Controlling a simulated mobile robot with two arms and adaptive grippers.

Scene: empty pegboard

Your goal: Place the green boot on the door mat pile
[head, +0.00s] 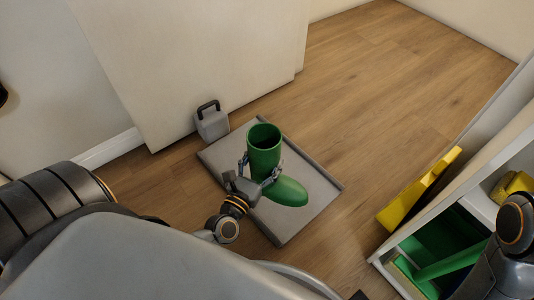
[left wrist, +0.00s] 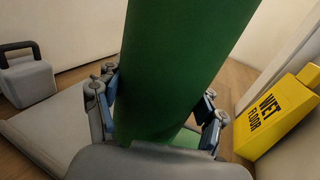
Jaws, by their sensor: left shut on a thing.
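The green boot (head: 264,150) stands upright over the grey door mat (head: 218,154) on the wooden floor, its toe pointing to the lower right. I cannot tell whether its sole touches the mat. My left gripper (head: 262,172) is shut around the boot's shaft, one finger on each side. In the left wrist view the boot's green shaft (left wrist: 180,65) fills the middle between my fingers, and the mat (left wrist: 50,130) shows at the left. My right arm shows at the lower right edge of the head view, but its gripper is out of view.
A grey weight with a handle (head: 212,123) stands at the mat's back left corner, by a white panel (head: 200,60). A yellow wet floor sign (head: 415,190) leans by a white shelf (head: 480,165) holding green and yellow things at the right. Floor behind the mat is clear.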

